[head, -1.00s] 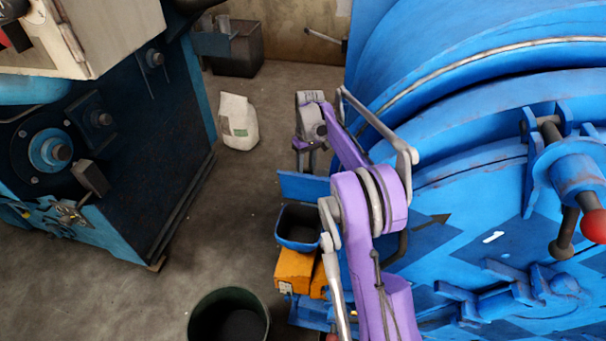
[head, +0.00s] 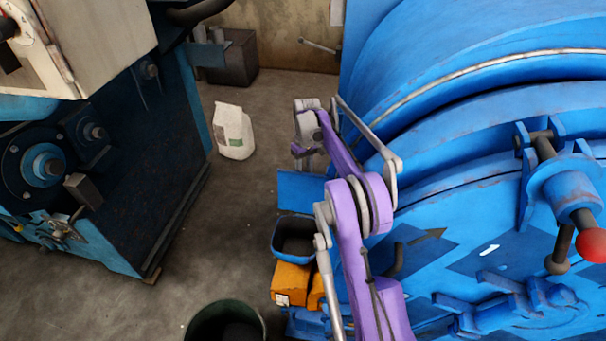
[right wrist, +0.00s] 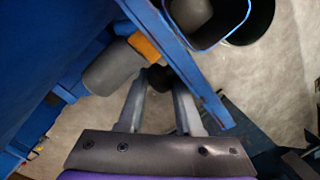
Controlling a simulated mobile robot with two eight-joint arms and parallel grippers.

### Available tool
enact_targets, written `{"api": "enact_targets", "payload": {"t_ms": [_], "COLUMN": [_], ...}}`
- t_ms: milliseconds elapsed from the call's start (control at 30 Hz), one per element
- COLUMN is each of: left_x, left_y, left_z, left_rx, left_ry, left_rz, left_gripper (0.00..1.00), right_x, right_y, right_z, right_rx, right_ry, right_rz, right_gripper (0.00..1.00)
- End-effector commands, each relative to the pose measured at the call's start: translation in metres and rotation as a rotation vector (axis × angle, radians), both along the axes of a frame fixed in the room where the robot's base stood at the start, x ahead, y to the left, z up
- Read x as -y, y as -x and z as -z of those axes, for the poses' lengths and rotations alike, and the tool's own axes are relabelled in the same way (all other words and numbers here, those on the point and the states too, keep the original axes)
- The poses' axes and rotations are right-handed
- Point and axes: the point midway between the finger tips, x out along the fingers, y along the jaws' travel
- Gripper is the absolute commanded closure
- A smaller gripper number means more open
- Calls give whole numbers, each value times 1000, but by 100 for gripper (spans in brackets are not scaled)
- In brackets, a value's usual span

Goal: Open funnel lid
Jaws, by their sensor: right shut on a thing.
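The funnel (head: 277,238) is a blue-rimmed, box-shaped opening with a dark inside on the left side of the big blue drum. Its flat blue lid (head: 300,192) stands raised behind the opening. In the right wrist view the lid (right wrist: 180,35) shows nearly edge-on, beside the funnel's blue rim (right wrist: 222,40). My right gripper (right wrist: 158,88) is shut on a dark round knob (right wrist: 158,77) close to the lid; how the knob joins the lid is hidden. In the head view the purple right arm reaches over the drum's side, its fingertips largely hidden. My left gripper is not in view.
Orange blocks (head: 290,280) sit below the funnel, and a dark round bucket (head: 196,325) stands on the floor. A white canister (head: 233,132) stands further back. A dark machine (head: 130,170) fills the left. The floor between is mostly clear.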

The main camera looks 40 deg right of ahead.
Motion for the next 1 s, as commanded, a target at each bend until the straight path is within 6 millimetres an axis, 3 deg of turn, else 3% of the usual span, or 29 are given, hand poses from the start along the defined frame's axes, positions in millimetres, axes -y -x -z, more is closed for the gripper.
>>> {"api": "enact_targets", "payload": {"t_ms": [133,167,333,767,1000], "left_x": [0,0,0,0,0], "left_y": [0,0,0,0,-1], "left_z": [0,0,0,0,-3], "left_rx": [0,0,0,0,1], "left_ry": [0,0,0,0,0], "left_rz": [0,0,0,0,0], "left_gripper": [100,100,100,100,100], "right_x": [7,8,6,3,7], "right_y": [4,4,3,2,-1], "right_z": [-1,-1,-1,-2,-33], "right_rx": [-4,-4,-5,-2,-2], "right_ry": [12,12,10,5,5], "right_rz": [10,10,8,3,4], "right_gripper": [100,61,30,29,29]}}
